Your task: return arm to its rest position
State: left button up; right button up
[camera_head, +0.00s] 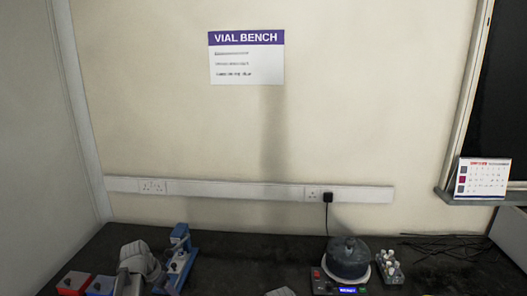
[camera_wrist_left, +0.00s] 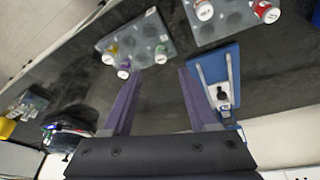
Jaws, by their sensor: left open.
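My left gripper (camera_wrist_left: 159,76) shows in the left wrist view with its two purple fingers apart and nothing between them. Its fingertips are over the dark bench top, between a clear rack with vials (camera_wrist_left: 138,42) and a blue stand with metal rails (camera_wrist_left: 222,82). In the head view, a pale grey shape at the lower left looks like part of my left arm; its fingers cannot be made out there. My right gripper is not seen.
The dark bench (camera_head: 245,258) is clear in the middle. A round dark device (camera_head: 348,260) and a vial rack (camera_head: 390,267) stand at the right. A blue device (camera_head: 178,262), a red box (camera_head: 74,283) and a blue box (camera_head: 101,286) are at the left.

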pick_arm(q)
jog(key=s+d+g+y, duration=0.1)
jog(key=s+d, duration=0.9)
jog(key=d, duration=0.2)
jog(key=s+d+f+n+g+y, duration=0.1)
jog(key=s+d+g+y, duration=0.1)
jog(key=s+d, duration=0.8)
jog(key=d, duration=0.3)
jog(key=shift+s, duration=0.2)
jog(key=shift+c, duration=0.4)
